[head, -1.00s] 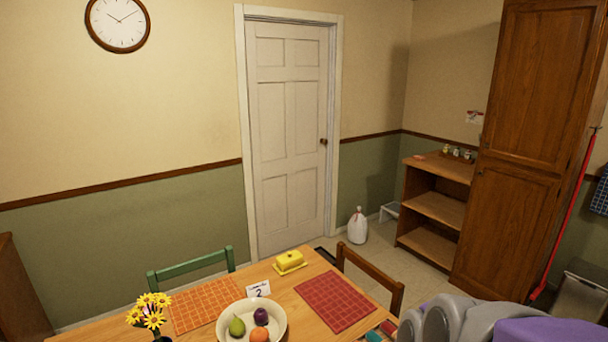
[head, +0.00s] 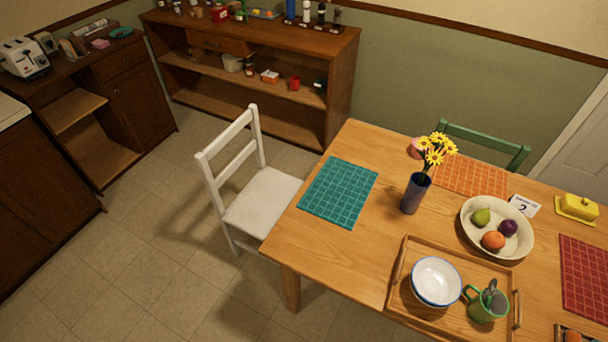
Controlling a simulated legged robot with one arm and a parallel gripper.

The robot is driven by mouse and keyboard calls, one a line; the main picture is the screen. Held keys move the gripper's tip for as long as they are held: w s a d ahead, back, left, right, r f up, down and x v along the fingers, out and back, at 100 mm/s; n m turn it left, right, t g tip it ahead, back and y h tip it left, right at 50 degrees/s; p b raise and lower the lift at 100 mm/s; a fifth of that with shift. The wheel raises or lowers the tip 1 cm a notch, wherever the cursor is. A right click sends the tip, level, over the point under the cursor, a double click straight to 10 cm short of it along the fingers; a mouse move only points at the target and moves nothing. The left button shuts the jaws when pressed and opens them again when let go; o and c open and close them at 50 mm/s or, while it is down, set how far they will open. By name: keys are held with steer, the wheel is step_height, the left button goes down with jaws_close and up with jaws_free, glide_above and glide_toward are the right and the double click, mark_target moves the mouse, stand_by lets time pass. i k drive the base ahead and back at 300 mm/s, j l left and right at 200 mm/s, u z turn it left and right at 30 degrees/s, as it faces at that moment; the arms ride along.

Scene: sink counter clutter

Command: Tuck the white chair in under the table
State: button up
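The white chair (head: 262,200) stands at the left end of the wooden table (head: 300,246) in the head view. Its slatted back (head: 232,150) is on the side away from the table. The front of its seat reaches the table's left edge, and most of the seat shows clear of the tabletop. The chair's far legs are partly hidden by the seat and table. My gripper is not in view.
Tiled floor (head: 130,250) is open left of and in front of the chair. A wooden shelf unit (head: 250,75) stands behind it, and dark cabinets (head: 130,110) line the left. The tabletop holds a teal mat (head: 339,192), flower vase (head: 415,193), fruit bowl (head: 480,243) and tray (head: 397,290).

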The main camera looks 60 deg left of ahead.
mark_target(256, 210)
steer(key=u, duration=2.7)
steer(key=i+j+u, duration=0.15)
steer(key=u, duration=0.35)
steer(key=i+u, duration=0.3)
steer(key=u, duration=0.2)
steer(key=i, duration=3.6)
steer(key=i+z, duration=0.35)
steer(key=i+j+z, duration=0.15)
steer(key=z, duration=0.25)
steer(key=i+j+z, duration=0.35)
steer(key=l+z, duration=0.15)
steer(key=z, duration=1.8)
